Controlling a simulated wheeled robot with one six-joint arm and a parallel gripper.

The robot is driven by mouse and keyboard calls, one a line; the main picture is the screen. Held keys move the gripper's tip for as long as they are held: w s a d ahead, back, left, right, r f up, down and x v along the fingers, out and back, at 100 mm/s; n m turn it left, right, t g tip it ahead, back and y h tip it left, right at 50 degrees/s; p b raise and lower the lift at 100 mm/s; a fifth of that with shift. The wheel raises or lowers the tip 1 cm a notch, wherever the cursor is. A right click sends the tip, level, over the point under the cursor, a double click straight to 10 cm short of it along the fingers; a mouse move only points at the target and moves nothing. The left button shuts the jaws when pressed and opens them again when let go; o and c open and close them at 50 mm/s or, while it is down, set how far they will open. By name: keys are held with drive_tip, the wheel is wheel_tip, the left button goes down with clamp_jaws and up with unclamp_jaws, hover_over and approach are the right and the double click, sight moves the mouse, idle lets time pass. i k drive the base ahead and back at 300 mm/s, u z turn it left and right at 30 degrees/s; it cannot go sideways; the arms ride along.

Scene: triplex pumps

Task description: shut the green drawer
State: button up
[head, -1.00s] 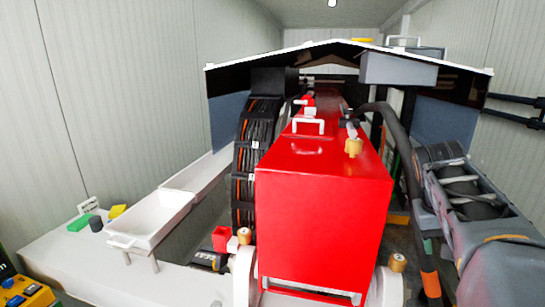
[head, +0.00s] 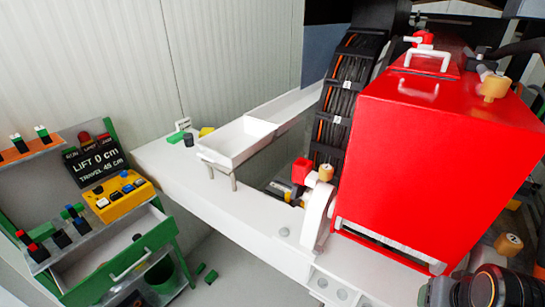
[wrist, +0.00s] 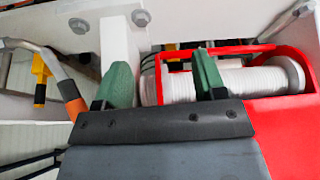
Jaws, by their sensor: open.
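The green drawer (head: 102,280) is at the lower left in the head view, in a grey and green cabinet. It stands pulled out, with its grey inside showing behind the green front. A white bar handle (head: 130,264) is on that front. My gripper (wrist: 162,75) shows in the wrist view with its two green fingers apart and nothing held between them. Behind the fingers are a white spool and a red frame. The drawer is not in the wrist view, and my gripper is far from it.
A yellow control box (head: 120,196) and a black lift display (head: 96,163) stand above the drawer. A white bench (head: 255,215) with a white tray (head: 232,148) and a large red pump housing (head: 430,165) lie to the right. A green bin (head: 162,275) stands below the drawer.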

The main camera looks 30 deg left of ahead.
sight(115, 244)
drive_tip(key=z, duration=0.15)
drive_tip(key=k, duration=0.65)
drive_tip(key=u, duration=2.25)
drive_tip(key=i, duration=1.35)
drive_tip(key=u, duration=0.4)
